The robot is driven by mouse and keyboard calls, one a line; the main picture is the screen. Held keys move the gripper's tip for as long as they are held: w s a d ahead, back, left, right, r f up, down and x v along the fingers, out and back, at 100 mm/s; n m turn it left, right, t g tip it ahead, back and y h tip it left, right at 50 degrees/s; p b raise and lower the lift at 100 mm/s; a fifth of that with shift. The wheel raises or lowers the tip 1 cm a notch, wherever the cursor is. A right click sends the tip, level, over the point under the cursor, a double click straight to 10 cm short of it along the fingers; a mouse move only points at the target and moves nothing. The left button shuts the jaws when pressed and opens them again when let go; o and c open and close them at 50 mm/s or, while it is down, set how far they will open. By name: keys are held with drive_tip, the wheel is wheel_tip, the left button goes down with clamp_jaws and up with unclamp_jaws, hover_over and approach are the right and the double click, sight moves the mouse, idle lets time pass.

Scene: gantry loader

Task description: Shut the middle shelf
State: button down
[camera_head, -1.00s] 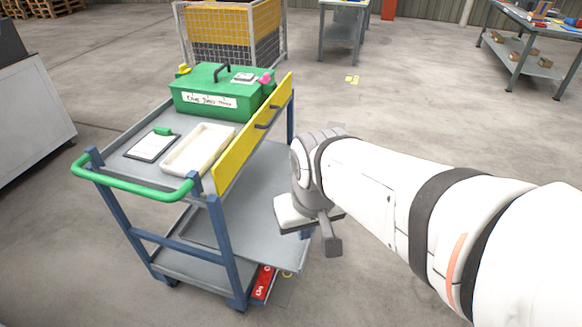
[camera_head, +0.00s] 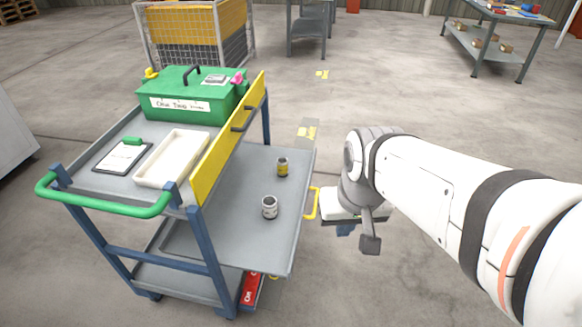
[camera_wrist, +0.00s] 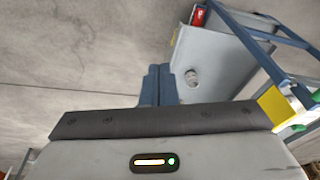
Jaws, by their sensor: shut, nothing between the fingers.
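The middle shelf (camera_head: 240,205) is a grey tray that sticks out to the right from under the cart's top. A yellow handle (camera_head: 313,204) is on its outer right edge. A yellow-banded can (camera_head: 282,167) and a pale can (camera_head: 269,207) stand upright on it. My gripper (camera_head: 346,230) is just right of the handle and appears apart from it; my wrist partly covers it. In the wrist view the blue fingers (camera_wrist: 158,84) are together and empty, with the shelf (camera_wrist: 222,62) beyond them. One can (camera_wrist: 191,77) shows there beside the fingers.
The cart's top holds a green toolbox (camera_head: 185,92), a white tray (camera_head: 172,158) and a clipboard (camera_head: 122,156). A yellow panel (camera_head: 228,142) lines its right side. A red box (camera_head: 250,289) sits low under the shelf.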

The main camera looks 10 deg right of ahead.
drive_tip(key=w+d+f+m+y+b, duration=0.3)
drive_tip(key=w+f+m+b, duration=0.35)
drive_tip(key=f, duration=0.55)
drive_tip(key=w+d+f+m+y+b, duration=0.3)
drive_tip(key=w+f+m+b, duration=0.1)
drive_tip(key=w+f+m, duration=0.6)
drive_tip(key=w+d+f+m+y+b, duration=0.25)
drive_tip(key=w+f+m+b, duration=0.35)
drive_tip(key=f, duration=0.7)
drive_tip(key=w+a+f+n+b, duration=0.1)
drive_tip(key=w+a+f, duration=0.3)
drive_tip(key=a, duration=0.5)
drive_tip(key=shift+w+a+f+b, duration=0.15)
drive_tip(key=shift+a+f+b, duration=0.2)
drive_tip(key=shift+f+b, duration=0.7)
drive_tip(key=shift+f+n+p, duration=0.25)
drive_tip(key=shift+f+p, duration=0.05)
